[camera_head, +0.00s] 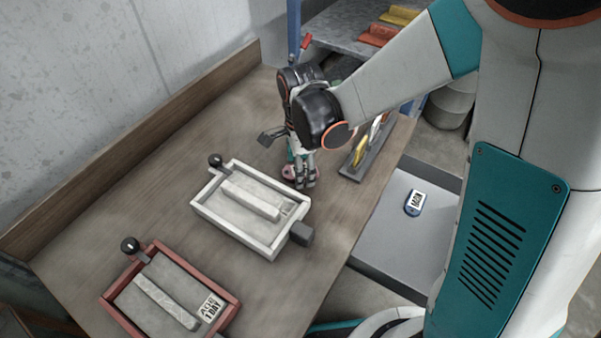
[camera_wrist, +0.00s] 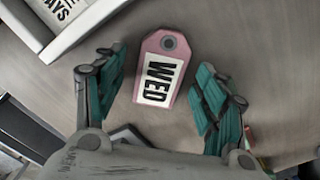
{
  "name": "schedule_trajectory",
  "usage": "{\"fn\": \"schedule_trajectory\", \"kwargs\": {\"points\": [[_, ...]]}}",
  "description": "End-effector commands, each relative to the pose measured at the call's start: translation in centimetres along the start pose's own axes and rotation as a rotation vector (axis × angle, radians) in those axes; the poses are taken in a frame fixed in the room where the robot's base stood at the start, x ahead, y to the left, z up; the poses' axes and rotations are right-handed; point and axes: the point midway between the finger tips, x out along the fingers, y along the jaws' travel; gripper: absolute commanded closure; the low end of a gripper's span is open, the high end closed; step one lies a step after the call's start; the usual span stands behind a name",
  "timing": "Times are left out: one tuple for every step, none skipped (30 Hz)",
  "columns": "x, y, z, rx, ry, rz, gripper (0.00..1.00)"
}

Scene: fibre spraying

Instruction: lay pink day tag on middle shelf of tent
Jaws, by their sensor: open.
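The pink day tag (camera_wrist: 159,68) reads "WED" on a white label and has a grey eyelet at one end. In the wrist view it lies flat on the wooden table between my open gripper's (camera_wrist: 161,72) two teal-padded fingers, with a gap on each side. In the head view my gripper (camera_head: 304,178) points down at the table behind the white tray, and only a bit of the pink tag (camera_head: 289,171) shows beside the fingers.
A white-framed tray (camera_head: 207,202) stands close in front of my gripper, and a red-framed tray (camera_head: 120,284) is nearer. A dark rack (camera_head: 351,172) with coloured pieces is right of the gripper. A blue tag (camera_head: 415,203) lies on a lower grey surface. A wooden ledge (camera_head: 130,153) borders the wall.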

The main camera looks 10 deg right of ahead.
Motion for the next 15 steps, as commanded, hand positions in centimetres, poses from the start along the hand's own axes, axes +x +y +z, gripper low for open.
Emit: {"fn": "schedule_trajectory", "kwargs": {"points": [[-0.06,0.00,0.00,0.000,0.000,0.000,0.35],[-0.06,0.00,0.00,0.000,0.000,0.000,0.42],[-0.06,0.00,0.00,0.000,0.000,0.000,0.51],[-0.07,0.00,0.00,0.000,0.000,0.000,0.58],[-0.07,0.00,0.00,0.000,0.000,0.000,0.64],[-0.06,0.00,0.00,0.000,0.000,0.000,0.74],[-0.06,0.00,0.00,0.000,0.000,0.000,0.75],[-0.06,0.00,0.00,0.000,0.000,0.000,0.75],[-0.06,0.00,0.00,0.000,0.000,0.000,0.75],[-0.06,0.00,0.00,0.000,0.000,0.000,0.75],[-0.06,0.00,0.00,0.000,0.000,0.000,0.78],[-0.06,0.00,0.00,0.000,0.000,0.000,0.78],[-0.06,0.00,0.00,0.000,0.000,0.000,0.78],[-0.06,0.00,0.00,0.000,0.000,0.000,0.78],[-0.05,0.00,0.00,0.000,0.000,0.000,0.78]]}}
